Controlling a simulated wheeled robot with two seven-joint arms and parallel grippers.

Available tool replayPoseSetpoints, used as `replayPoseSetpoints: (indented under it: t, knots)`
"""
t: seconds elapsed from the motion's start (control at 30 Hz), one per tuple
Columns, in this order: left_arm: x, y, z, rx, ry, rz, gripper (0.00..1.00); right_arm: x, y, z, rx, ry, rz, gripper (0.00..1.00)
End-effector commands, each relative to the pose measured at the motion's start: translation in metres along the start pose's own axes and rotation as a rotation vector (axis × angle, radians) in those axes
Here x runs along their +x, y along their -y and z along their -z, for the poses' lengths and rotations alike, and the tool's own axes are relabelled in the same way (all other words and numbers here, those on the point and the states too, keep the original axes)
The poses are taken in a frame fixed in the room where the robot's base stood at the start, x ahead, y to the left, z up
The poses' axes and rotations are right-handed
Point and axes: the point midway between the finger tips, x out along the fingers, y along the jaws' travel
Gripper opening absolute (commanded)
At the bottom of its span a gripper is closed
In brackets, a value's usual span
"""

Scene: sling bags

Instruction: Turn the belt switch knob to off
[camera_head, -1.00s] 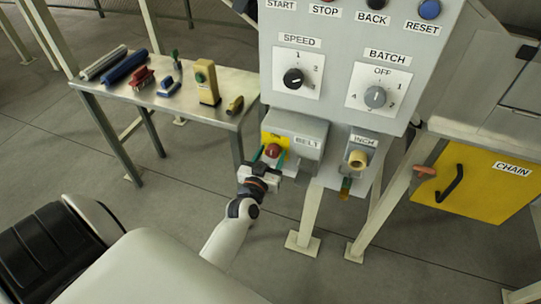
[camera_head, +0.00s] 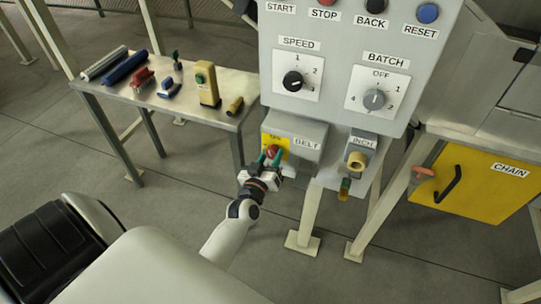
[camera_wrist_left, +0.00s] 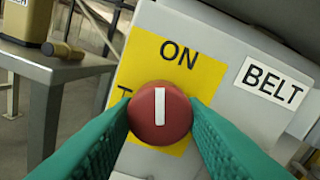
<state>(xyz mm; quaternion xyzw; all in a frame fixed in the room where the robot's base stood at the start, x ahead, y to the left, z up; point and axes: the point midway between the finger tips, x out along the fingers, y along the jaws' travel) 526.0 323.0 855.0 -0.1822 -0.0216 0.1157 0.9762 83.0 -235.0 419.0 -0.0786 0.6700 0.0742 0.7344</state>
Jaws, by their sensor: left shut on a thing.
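The belt switch is a round red knob (camera_wrist_left: 160,113) with a white bar, on a yellow plate (camera_wrist_left: 205,78) marked ON at the top. The white bar stands upright, towards ON. In the head view the knob (camera_head: 272,151) is small, on the grey box (camera_head: 308,131) labelled BELT. My left gripper (camera_head: 271,158) has its green fingers shut on the knob, one on each side. The fingers (camera_wrist_left: 160,125) hide the knob's sides and the lower plate, including most of its left lettering. My right gripper is not in view.
The grey panel above carries a SPEED knob (camera_head: 293,81) and a BATCH knob (camera_head: 374,99). The INCH box (camera_head: 361,146) is at the right. A metal table (camera_head: 208,117) with tools stands left. A yellow CHAIN cover (camera_head: 487,187) is at far right.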

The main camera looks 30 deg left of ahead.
Motion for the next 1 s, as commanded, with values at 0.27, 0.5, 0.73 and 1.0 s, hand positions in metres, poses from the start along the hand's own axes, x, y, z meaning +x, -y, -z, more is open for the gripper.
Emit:
replayPoseSetpoints:
  t: [0.27,0.5,0.73,1.0]
  knots:
    - [0.0002,0.0007,-0.0008,-0.262,0.0,0.001,0.14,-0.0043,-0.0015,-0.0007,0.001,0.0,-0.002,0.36]
    - [0.0002,0.0008,-0.0007,-0.492,0.0,0.001,0.14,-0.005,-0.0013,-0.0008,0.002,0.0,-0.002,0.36]
    - [0.0002,0.0012,-0.0004,-0.71,0.0,0.001,0.14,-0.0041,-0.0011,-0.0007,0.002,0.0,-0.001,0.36]
    - [0.0001,0.0012,-0.0002,-0.947,0.0,0.001,0.14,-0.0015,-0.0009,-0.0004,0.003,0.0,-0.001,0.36]
